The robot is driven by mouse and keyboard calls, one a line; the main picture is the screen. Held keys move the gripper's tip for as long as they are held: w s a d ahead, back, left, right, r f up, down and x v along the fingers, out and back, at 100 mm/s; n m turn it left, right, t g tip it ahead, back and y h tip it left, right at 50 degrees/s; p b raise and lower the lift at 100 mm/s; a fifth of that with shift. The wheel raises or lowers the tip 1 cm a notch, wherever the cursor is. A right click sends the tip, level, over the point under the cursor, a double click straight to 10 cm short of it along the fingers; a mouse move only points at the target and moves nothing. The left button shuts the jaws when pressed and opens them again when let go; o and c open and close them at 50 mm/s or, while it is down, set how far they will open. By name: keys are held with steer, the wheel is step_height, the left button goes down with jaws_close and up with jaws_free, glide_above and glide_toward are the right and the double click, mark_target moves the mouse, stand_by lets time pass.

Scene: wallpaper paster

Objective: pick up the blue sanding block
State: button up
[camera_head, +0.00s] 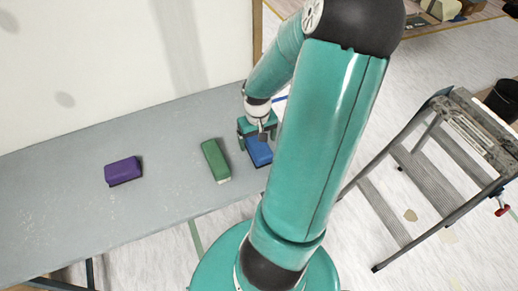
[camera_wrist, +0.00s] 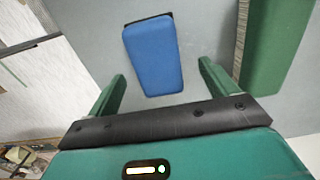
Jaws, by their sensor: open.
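The blue sanding block (camera_head: 259,152) lies on the grey table near its right end, partly hidden by my gripper in the head view. In the wrist view the blue block (camera_wrist: 153,57) lies just beyond the fingertips, roughly in line with the gap between them. My gripper (camera_wrist: 160,70) is open, with one finger to each side and nothing held. In the head view my gripper (camera_head: 258,130) is over the table at the block's far end. I cannot tell its exact height above the block.
A green block (camera_head: 215,160) lies close to the left of the blue one; it also shows in the wrist view (camera_wrist: 268,45). A purple block (camera_head: 123,171) lies farther left on the table (camera_head: 60,205). A stepladder (camera_head: 430,175) stands on the floor at right. A wall panel rises behind the table.

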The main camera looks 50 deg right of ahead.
mark_target(259, 146)
steer(key=f, duration=0.4)
steer(key=shift+s+d+f, duration=0.1)
steer(key=shift+d+f, duration=0.1)
steer(key=c, duration=1.1)
steer(key=shift+c, duration=0.2)
steer(key=shift+r, duration=0.25)
